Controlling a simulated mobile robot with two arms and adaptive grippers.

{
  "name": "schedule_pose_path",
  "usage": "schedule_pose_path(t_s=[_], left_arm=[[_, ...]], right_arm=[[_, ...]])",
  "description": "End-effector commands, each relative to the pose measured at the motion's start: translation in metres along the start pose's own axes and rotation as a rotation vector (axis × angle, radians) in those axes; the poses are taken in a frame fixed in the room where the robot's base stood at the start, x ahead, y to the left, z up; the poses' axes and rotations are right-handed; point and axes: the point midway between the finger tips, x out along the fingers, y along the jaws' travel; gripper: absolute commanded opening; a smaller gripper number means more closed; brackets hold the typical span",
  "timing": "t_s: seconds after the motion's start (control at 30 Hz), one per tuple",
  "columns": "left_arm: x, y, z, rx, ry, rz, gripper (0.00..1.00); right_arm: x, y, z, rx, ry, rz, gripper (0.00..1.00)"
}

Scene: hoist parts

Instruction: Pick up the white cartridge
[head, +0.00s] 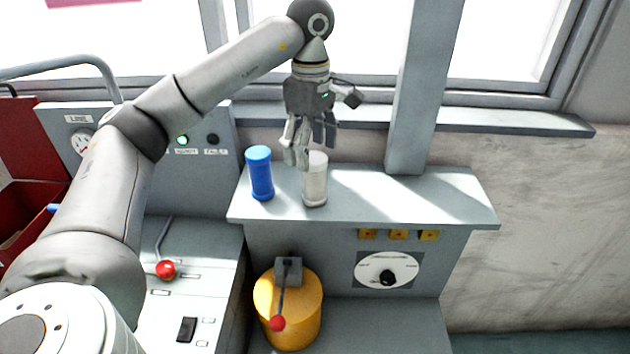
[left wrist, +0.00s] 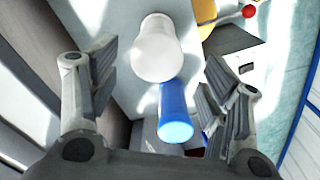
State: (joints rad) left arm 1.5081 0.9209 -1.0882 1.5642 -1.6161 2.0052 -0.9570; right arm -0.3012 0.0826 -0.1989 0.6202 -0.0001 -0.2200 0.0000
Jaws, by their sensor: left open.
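The white cartridge (head: 315,180) stands upright on the grey shelf (head: 420,197), to the right of the blue cartridge (head: 260,174). My left gripper (head: 307,150) points down just above the white cartridge and partly covers its top in the head view. In the left wrist view the white cartridge (left wrist: 157,50) lies beyond and between the open fingers of the left gripper (left wrist: 158,105), with nothing held. The blue cartridge (left wrist: 175,115) also shows there, nearer the bottom. My right gripper is not in view.
A window post (head: 416,90) stands behind the shelf, right of the cartridges. Below are a yellow cylinder (head: 290,310) with a red-knobbed lever and a dial (head: 388,271). A control panel with a red-knobbed lever (head: 166,269) is at left. The shelf's right part is clear.

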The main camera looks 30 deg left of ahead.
Motion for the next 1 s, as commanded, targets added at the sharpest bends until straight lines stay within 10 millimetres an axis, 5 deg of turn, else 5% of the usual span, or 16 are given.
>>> schedule_pose_path(t_s=[0.33,0.6,0.9,1.0], left_arm=[[0.023,0.001,0.001,0.000,0.000,-0.002,0.71],[0.061,0.004,0.003,-0.002,-0.001,0.000,0.71],[0.067,0.004,0.004,0.000,-0.001,0.002,0.71],[0.067,0.004,0.004,0.000,-0.001,0.002,0.58]], right_arm=[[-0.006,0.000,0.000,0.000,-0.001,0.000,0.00],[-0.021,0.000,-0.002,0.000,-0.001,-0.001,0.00],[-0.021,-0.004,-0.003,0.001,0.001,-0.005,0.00],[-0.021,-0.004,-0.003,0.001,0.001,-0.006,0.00]])
